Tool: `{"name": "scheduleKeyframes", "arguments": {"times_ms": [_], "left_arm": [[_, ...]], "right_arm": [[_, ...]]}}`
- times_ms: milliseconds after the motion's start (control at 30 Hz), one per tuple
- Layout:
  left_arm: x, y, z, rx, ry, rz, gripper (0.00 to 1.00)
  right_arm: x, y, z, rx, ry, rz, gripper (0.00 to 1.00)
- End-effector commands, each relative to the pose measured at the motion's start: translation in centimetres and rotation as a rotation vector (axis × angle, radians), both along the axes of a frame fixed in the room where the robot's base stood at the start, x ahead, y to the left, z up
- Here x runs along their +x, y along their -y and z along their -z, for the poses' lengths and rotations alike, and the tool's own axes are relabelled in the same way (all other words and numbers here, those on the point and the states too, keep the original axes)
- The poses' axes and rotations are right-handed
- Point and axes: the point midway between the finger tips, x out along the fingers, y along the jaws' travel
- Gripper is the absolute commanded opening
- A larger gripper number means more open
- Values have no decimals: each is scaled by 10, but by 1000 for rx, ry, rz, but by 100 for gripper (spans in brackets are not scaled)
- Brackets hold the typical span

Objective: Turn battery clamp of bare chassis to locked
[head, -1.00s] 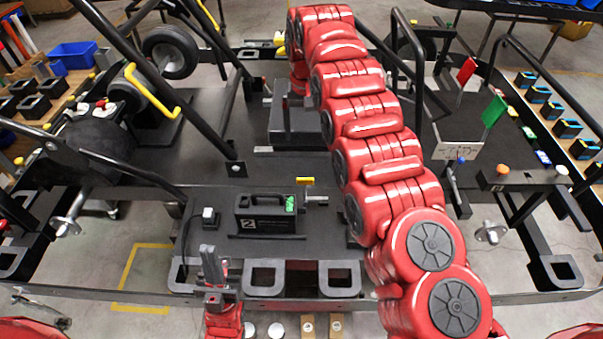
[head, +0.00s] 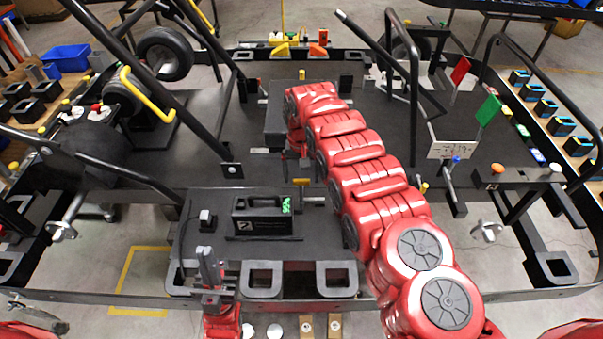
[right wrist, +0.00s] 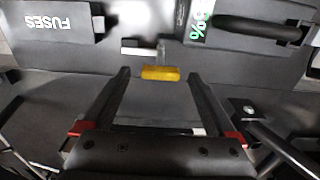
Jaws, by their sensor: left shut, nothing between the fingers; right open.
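The battery clamp has a yellow handle (head: 302,181) on a grey bar, beside the right end of the black battery (head: 262,218) with its green display. In the right wrist view, the yellow handle (right wrist: 160,73) lies crosswise between the fingertips of my right gripper (right wrist: 158,76). That gripper is open, with a gap on each side of the handle; I cannot tell whether its tips reach the handle's depth. In the head view my right arm partly hides that gripper. My left gripper (head: 208,262) is shut and empty, near the chassis's front edge, left of the battery.
A block marked FUSES (right wrist: 58,22) stands left of the clamp in the right wrist view. The dark chassis plate (head: 205,228) lies around the battery. Black tubes rise at left and right. A small white sign (head: 450,149) stands at the right.

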Motion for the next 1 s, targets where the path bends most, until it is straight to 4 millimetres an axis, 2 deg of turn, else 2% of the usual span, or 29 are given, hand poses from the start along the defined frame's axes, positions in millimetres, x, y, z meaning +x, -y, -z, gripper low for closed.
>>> {"name": "scheduleKeyframes", "arguments": {"times_ms": [167, 467, 900, 967, 1000], "left_arm": [[0, 0, -3, 0, 0, 0, 0], [0, 0, -2, 0, 0, 0, 0], [0, 0, -3, 0, 0, 0, 0], [0, 0, -3, 0, 0, 0, 0], [0, 0, -2, 0, 0, 0, 0]], "right_arm": [[0, 0, 8, -1, 0, -1, 92], [0, 0, 9, -1, 0, -1, 91], [-1, 0, 9, -1, -1, -1, 12], [-1, 0, 9, -1, -1, -1, 1], [-1, 0, 9, -1, -1, 0, 0]]}}
